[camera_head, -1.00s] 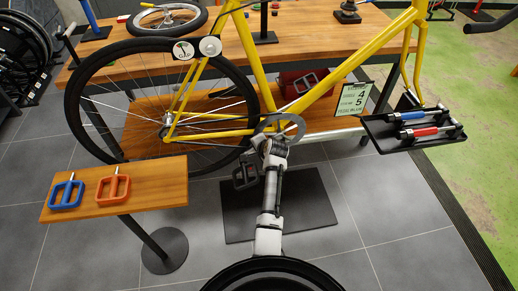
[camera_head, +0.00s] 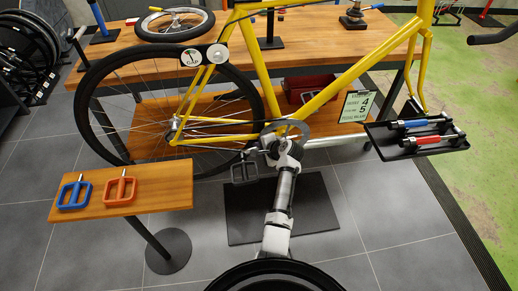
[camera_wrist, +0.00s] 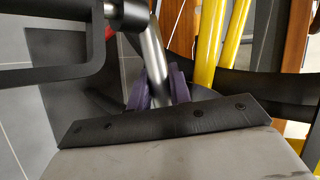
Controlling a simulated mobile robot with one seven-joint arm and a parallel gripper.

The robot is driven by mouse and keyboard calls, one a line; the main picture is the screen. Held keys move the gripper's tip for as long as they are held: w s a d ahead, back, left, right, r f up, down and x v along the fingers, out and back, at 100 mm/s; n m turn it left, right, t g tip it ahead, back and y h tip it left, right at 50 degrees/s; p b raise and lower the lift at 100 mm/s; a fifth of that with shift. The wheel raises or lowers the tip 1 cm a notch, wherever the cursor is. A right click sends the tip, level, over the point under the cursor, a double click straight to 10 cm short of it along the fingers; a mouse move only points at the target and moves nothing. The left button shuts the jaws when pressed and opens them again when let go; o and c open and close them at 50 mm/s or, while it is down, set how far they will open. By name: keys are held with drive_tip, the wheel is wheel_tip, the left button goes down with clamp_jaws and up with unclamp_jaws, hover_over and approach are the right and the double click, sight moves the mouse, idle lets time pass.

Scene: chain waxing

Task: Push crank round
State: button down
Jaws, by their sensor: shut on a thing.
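The yellow bike frame (camera_head: 325,95) stands across the head view, with its grey chainring (camera_head: 299,130) at the bottom bracket. A black pedal (camera_head: 244,172) hangs low, left of my arm's end; it also shows large at the upper left of the wrist view (camera_wrist: 85,72). In the wrist view, a silver crank arm (camera_wrist: 153,62) runs down between the purple pads of my gripper (camera_wrist: 160,88), which is shut on it. In the head view, my arm's end covers much of the crank, and the jaws cannot be made out there.
A small wooden stand (camera_head: 150,188) at the left holds a blue pedal (camera_head: 74,192) and an orange pedal (camera_head: 120,188). A black tray (camera_head: 399,148) with tools is at the right. A wooden workbench (camera_head: 330,55) stands behind. Grey floor is open at front right.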

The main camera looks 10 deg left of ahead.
idle(0.4)
drive_tip(key=c, duration=1.3)
unclamp_jaws()
drive_tip(key=shift+r, duration=0.1)
drive_tip(key=shift+w, duration=0.1)
drive_tip(key=shift+r, duration=0.15)
